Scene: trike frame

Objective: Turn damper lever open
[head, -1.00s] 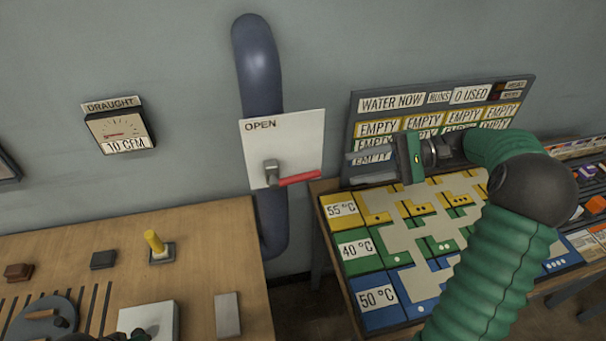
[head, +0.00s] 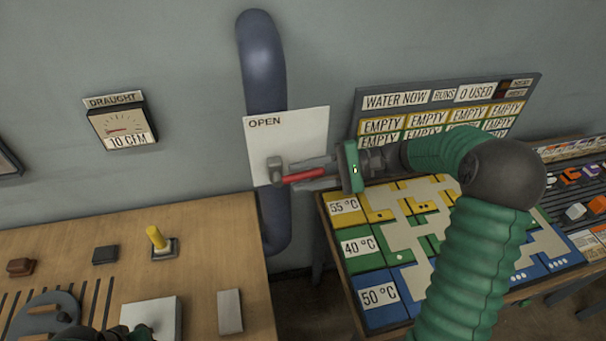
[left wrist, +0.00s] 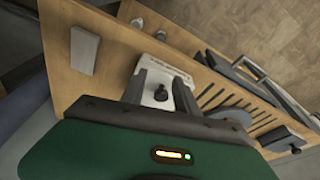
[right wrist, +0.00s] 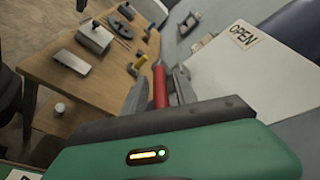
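The damper lever has a red handle (head: 304,175) and a grey pivot (head: 274,170) on a white plate (head: 290,140) marked OPEN at its upper left. My left gripper (left wrist: 160,92) is open over a white box with a black knob (left wrist: 161,93) on the wooden table.
A dark blue pipe (head: 262,60) runs behind the plate. The draught gauge (head: 121,123) reads 10 CFM. The wooden table (head: 200,225) carries a yellow lever (head: 156,238) and blocks. A coloured board (head: 362,246) lies below my right arm.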

